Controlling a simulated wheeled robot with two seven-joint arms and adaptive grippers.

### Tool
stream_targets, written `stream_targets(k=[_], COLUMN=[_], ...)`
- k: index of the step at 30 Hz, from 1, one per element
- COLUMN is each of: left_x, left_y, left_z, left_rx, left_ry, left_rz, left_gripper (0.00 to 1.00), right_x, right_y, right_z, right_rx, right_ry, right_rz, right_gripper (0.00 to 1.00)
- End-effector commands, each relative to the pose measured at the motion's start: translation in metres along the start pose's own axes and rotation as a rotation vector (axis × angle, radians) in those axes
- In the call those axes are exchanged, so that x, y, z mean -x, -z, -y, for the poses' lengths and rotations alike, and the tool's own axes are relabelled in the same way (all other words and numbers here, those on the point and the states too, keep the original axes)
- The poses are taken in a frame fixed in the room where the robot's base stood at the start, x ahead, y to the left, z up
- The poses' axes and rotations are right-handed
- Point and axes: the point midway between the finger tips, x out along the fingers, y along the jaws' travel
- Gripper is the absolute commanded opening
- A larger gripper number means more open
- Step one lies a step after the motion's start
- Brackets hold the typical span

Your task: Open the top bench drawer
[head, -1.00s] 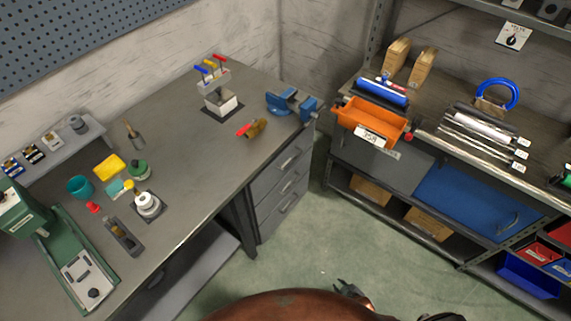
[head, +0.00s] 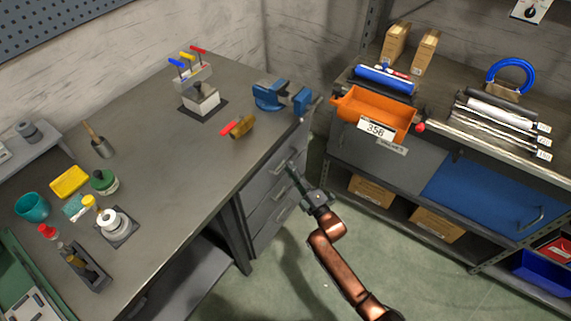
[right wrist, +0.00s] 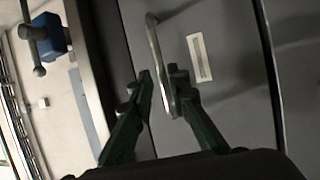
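The grey top bench drawer (head: 262,178) is in the bench's drawer stack under the right corner, and its front looks flush with the others. In the right wrist view its front (right wrist: 215,95) carries a pale label and a curved metal bar handle (right wrist: 154,42). My right gripper (head: 292,170) is at the top drawer in the head view. In the right wrist view the open green fingers (right wrist: 162,80) lie either side of the handle, with a gap on the left side. Whether the right finger touches the bar is unclear. My left gripper is out of view.
A blue vise (head: 270,96) sits on the bench corner above the drawers. An orange bin (head: 372,112) stands on the shelf to the right. Open green floor (head: 290,265) lies in front of the drawers.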

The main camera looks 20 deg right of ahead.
Motion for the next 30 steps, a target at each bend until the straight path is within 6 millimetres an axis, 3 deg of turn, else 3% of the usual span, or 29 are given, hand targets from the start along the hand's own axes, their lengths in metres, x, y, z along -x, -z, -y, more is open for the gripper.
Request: stream_targets(k=[3,9,18,25,30], left_x=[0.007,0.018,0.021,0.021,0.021], left_y=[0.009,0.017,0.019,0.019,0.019], left_z=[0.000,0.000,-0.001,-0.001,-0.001], left_rx=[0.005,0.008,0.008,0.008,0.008], left_ry=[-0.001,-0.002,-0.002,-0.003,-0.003], left_rz=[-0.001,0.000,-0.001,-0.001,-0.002], left_gripper=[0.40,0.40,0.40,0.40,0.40], right_x=[-0.018,-0.034,-0.036,-0.036,-0.036], right_y=[0.000,0.000,0.000,0.000,0.000], right_z=[0.004,0.003,0.002,0.002,0.002], right_rx=[-0.001,-0.003,-0.002,-0.002,-0.002], right_ry=[0.002,0.003,0.004,0.004,0.004], right_rz=[0.000,0.001,0.001,0.001,0.001], right_gripper=[0.16,0.16,0.16,0.01,0.00])
